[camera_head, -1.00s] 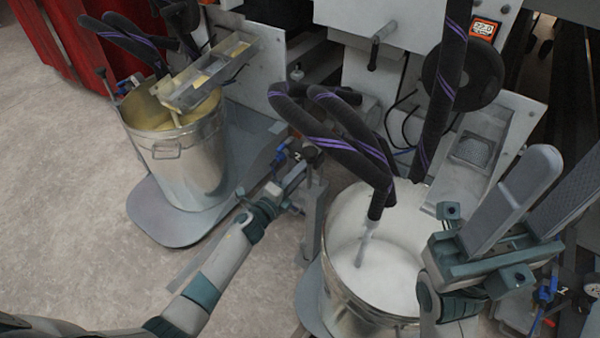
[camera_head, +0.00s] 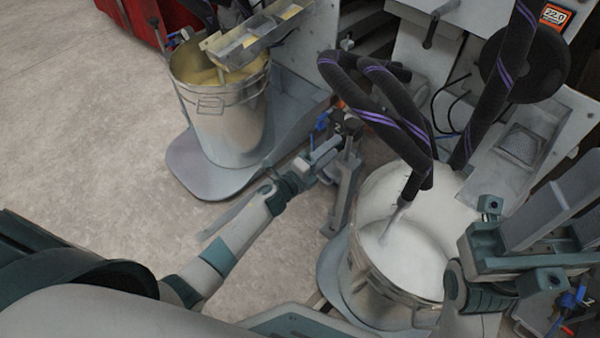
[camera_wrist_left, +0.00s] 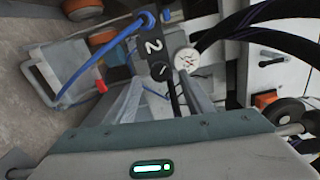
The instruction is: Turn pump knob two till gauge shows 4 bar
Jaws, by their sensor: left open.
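The pump head marked "2" (camera_wrist_left: 153,47) is ahead of my left gripper in the left wrist view. Its dark knob (camera_wrist_left: 160,71) is near the fingertips. A round white gauge (camera_wrist_left: 187,60) sits beside it; its reading is too small to tell. My left gripper (camera_wrist_left: 160,88) is open, its fingers on either side of the knob's line; contact cannot be told. In the head view my left gripper (camera_head: 335,150) is at the pump stand (camera_head: 345,190), left of the bucket of white liquid (camera_head: 440,265). My right gripper (camera_head: 565,212) is open and empty at the right.
A second metal bucket (camera_head: 225,125) with yellowish contents stands at the back left. Black hoses with purple stripes (camera_head: 385,115) arch over the white bucket. The floor (camera_head: 90,130) at left is clear.

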